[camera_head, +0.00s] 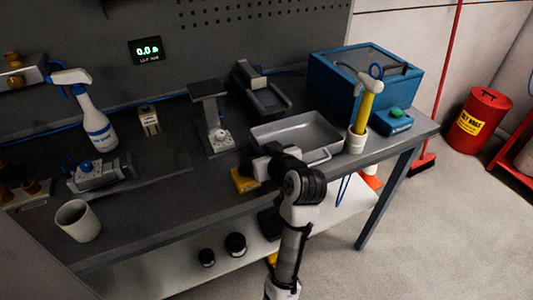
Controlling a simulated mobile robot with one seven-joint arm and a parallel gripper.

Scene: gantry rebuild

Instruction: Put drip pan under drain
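A grey shallow rectangular pan (275,133), which looks like the drip pan, lies on the dark workbench right of centre. A bent metal handle shows at its front right side. My gripper (258,168) is at the pan's front left corner, at the end of my black and white arm. Its fingers are too dark and small to make out, and I cannot tell whether it touches the pan. No drain is plainly recognisable. A metal block with brass fittings (22,74) is at the upper left edge, partly cut off.
A yellow block (244,180) lies beside my gripper. A grey stand (212,120), spray bottle (97,122), white cup (77,221), blue toolbox (345,92) and white holder with a yellow-handled tool (357,140) stand on the bench. The bench's front middle is fairly clear.

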